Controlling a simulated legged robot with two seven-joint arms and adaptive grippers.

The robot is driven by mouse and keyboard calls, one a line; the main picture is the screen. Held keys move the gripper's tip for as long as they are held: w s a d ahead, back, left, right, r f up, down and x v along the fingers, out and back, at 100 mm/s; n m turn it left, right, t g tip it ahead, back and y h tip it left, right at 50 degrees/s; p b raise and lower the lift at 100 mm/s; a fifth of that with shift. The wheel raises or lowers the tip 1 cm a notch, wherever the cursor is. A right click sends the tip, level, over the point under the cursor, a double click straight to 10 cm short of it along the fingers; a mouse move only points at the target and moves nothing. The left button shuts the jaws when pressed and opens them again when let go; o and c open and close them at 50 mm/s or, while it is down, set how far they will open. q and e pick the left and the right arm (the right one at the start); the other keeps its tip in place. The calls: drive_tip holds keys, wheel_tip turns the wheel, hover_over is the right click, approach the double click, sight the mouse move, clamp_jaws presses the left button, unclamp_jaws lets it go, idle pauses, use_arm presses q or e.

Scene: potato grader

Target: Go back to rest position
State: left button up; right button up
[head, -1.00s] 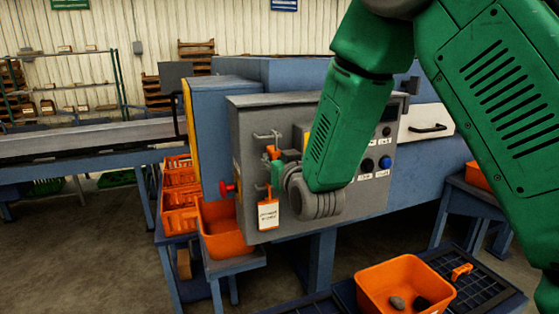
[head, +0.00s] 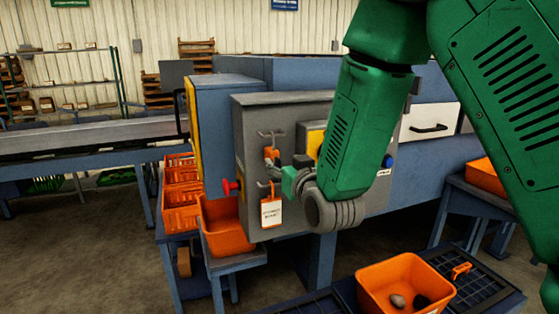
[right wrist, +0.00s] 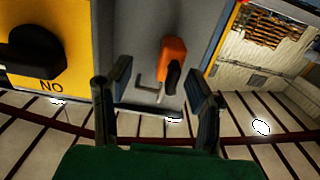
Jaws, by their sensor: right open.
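My right gripper (head: 291,168) is at the grey panel box (head: 250,118), in front of its hooks, and the arm's wrist hides part of the panel. In the right wrist view the gripper (right wrist: 160,82) has its two fingers spread, with nothing held between them. An orange item with a dark part (right wrist: 173,58) hangs by a hook on the panel beyond the fingertips; it also shows in the head view (head: 271,155). A white tag (head: 271,213) hangs from the lower hook. My left gripper is not in view.
A yellow plate with a black knob (right wrist: 40,55) is beside the hooks. A red knob (head: 230,187) sticks out at the panel's left. Orange bins (head: 225,235) stand below; another orange bin (head: 375,290) holds dark lumps in front.

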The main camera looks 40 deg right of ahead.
drive_tip(key=s+a+f+n+g+y+b, duration=0.1)
drive_tip(key=s+a+f+g+b, duration=0.3)
drive_tip(key=f, duration=0.7)
drive_tip(key=s+f+g+y, duration=0.1)
drive_tip(key=s+f, duration=0.4)
drive_tip(key=f, duration=0.6)
drive_tip(key=s+a+f+n+g+y+b, duration=0.1)
drive_tip(key=s+a+f+g+b, duration=0.3)
drive_tip(key=f, duration=0.6)
use_arm(q)
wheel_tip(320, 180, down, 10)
drive_tip(key=b, duration=0.1)
drive_tip(key=shift+b, duration=0.4)
use_arm(e)
drive_tip(key=s+f+n+g+y, duration=0.1)
drive_tip(key=s+f+g, duration=0.6)
drive_tip(key=s+f, duration=1)
drive_tip(key=shift+s+a+f, duration=0.4)
drive_tip(key=shift+s+a, duration=0.05)
drive_tip(key=shift+s, duration=2.05)
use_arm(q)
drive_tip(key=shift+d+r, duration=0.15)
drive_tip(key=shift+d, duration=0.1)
use_arm(e)
drive_tip(key=shift+d, duration=0.2)
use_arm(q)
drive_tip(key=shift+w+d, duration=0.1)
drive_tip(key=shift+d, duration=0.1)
use_arm(e)
drive_tip(key=shift+w+d+f, duration=0.15)
